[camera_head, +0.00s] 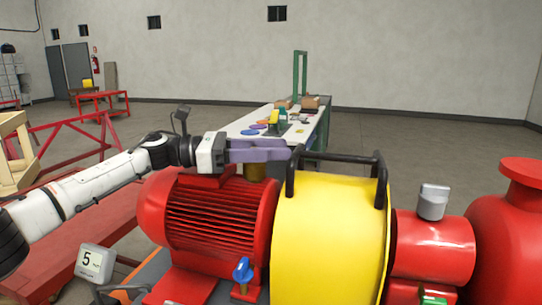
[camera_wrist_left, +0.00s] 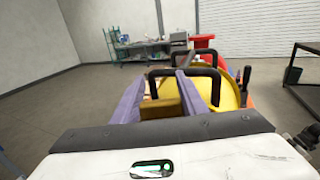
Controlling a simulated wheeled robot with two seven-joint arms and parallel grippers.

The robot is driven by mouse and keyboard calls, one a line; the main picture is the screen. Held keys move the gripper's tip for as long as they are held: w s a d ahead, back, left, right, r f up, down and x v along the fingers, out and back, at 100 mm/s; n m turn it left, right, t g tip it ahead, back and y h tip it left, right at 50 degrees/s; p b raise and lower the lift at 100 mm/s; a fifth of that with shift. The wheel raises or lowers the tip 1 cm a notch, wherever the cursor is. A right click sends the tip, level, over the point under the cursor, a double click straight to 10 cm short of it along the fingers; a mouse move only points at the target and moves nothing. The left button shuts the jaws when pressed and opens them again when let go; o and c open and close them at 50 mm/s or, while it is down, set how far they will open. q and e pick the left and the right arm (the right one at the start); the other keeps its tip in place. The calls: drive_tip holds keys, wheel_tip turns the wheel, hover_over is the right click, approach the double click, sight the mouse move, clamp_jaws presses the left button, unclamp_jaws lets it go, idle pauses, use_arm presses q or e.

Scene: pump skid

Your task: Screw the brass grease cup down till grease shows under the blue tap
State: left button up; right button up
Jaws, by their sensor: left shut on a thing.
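The brass grease cup (camera_head: 255,172) stands on top of the red motor (camera_head: 218,215), beside the yellow guard. My left gripper (camera_head: 284,150) reaches in from the left with its purple fingers at the cup's upper part. In the left wrist view the brass cup (camera_wrist_left: 161,108) sits between the two fingers, and the left gripper (camera_wrist_left: 168,86) is shut on it. The blue tap (camera_head: 243,268) is low on the motor's near side. I cannot make out any grease under it. My right gripper is not in view.
The yellow guard (camera_head: 330,240) with black handles (camera_head: 382,180) stands right of the gripper. A red pump body (camera_head: 515,235) is further right. A sign with a 5 (camera_head: 95,262) stands at front left. A table (camera_head: 250,122) with small items is behind.

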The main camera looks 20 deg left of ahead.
use_arm(q)
drive_tip(key=shift+s+r+m+g+h+b, duration=0.15)
drive_tip(key=shift+r+m+g+h+b, duration=0.1)
drive_tip(key=shift+m+g, duration=0.4)
drive_tip(key=shift+s+r+m+g+h+b, duration=0.1)
drive_tip(key=shift+m+g+h+b, duration=0.2)
drive_tip(key=shift+g, duration=0.55)
drive_tip(key=shift+s+d+m+g, duration=0.1)
drive_tip(key=shift+m+g, duration=0.15)
drive_tip(key=shift+g, duration=0.05)
drive_tip(key=o, duration=0.8)
drive_tip(key=shift+o, duration=1.2)
drive_tip(key=shift+f, duration=0.15)
drive_tip(key=shift+f, duration=0.1)
